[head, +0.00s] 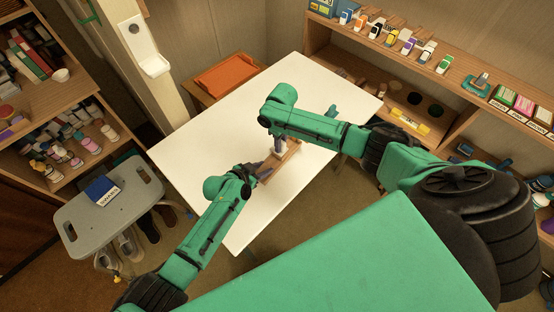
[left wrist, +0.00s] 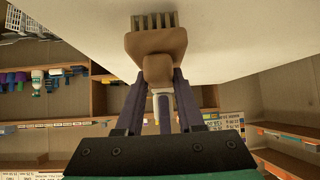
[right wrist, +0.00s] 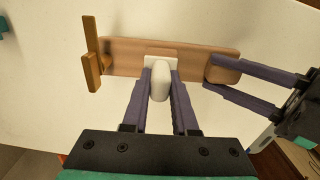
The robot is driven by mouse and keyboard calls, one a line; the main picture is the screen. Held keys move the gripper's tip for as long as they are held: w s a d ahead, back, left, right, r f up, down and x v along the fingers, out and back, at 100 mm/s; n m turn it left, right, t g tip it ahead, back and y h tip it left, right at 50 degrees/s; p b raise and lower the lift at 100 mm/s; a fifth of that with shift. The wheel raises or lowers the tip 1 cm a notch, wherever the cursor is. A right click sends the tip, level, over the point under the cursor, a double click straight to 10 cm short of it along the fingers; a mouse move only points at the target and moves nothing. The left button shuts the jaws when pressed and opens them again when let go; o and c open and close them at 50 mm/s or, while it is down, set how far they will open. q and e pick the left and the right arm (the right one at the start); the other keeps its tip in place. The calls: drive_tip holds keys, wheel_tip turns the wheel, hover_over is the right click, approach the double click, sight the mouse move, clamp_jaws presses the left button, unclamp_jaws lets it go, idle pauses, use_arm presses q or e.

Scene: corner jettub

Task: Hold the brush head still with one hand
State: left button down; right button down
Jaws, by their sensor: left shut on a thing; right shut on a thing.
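The brush is a long brown wooden piece (right wrist: 120,58) low over or on the white table; I cannot tell which. In the left wrist view its brown end (left wrist: 155,45) has pale bristles (left wrist: 153,20) toward the table. My left gripper (left wrist: 160,80) is shut on the rounded brown end, which also shows at the right in the right wrist view (right wrist: 222,68). My right gripper (right wrist: 159,90) is shut on a white rounded piece (right wrist: 160,80) on the brush's upper face. In the head view the left gripper (head: 262,174) and right gripper (head: 279,145) partly hide the brush.
The white table (head: 210,165) is mostly clear around the brush. An orange tray (head: 228,75) lies beyond it. A grey stool (head: 105,205) with a blue box (head: 102,189) stands at left. Shelves line the left and back right.

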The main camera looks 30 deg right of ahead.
drive_tip(key=c, duration=0.6)
unclamp_jaws()
drive_tip(key=shift+f, duration=0.1)
wheel_tip(320, 180, up, 12)
drive_tip(key=shift+s+r, duration=0.1)
drive_tip(key=shift+s, duration=0.05)
